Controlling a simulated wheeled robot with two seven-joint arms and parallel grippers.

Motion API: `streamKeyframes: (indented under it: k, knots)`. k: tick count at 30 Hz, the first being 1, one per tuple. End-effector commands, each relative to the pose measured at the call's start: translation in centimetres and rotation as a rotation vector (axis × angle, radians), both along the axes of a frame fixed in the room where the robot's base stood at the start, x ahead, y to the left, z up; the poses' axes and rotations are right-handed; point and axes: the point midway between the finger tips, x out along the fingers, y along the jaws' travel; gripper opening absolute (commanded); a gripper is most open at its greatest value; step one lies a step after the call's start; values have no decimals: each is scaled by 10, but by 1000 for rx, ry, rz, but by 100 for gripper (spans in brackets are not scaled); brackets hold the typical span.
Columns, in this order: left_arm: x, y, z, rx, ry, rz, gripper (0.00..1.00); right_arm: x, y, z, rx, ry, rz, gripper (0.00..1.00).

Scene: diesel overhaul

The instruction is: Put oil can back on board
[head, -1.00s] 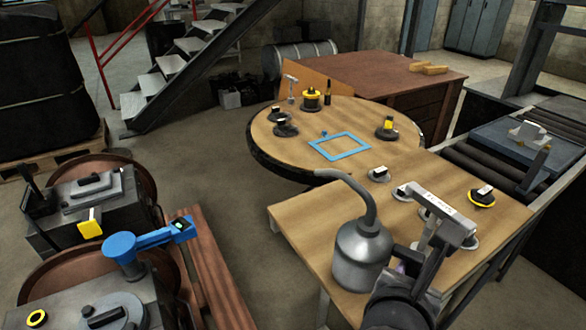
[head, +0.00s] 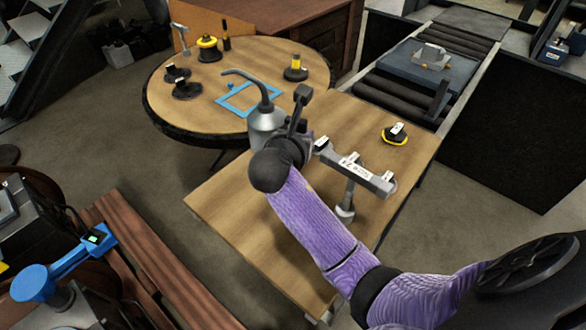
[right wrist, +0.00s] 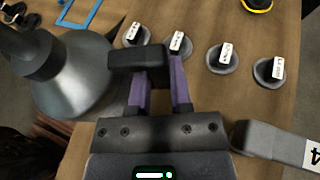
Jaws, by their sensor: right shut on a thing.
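The oil can (head: 266,124), grey metal with a curved spout, is at the far left corner of the rectangular wooden table (head: 235,215). My right gripper (head: 296,125) is right beside the can, on its right. In the right wrist view the can (right wrist: 75,80) fills the left side, and my purple fingers (right wrist: 158,85) are shut at a dark bar (right wrist: 140,57) beside it, which looks like its handle. My gripper hides the can's base in the head view, so I cannot tell its height over the table. My left gripper is out of view.
The round table (head: 165,110) behind carries a blue square frame (head: 235,92), bare inside as far as I see, and several small tools on stands. A grey T-shaped tool (head: 362,176) stands right of my arm. A yellow-ringed disc (head: 394,134) lies farther right.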

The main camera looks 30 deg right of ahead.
Motion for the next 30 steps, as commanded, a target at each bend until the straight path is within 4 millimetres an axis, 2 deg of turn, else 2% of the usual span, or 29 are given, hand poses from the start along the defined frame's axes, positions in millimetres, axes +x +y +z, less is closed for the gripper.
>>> streamKeyframes:
  k: [1,7,12,23,24,28,30]
  knots:
    - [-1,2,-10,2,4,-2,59,0,0,-15,1,0,0,0]
    - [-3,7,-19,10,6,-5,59,0,0,-35,0,-2,-1,0]
    - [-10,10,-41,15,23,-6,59,0,0,-73,-1,-1,0,0]
    - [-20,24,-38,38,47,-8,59,0,0,-75,-1,-4,0,0]
    - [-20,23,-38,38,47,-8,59,0,0,-75,0,-2,1,33]
    - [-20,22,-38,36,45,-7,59,0,0,-75,0,-2,1,60]
    - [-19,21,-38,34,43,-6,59,0,0,-75,0,-2,1,60]
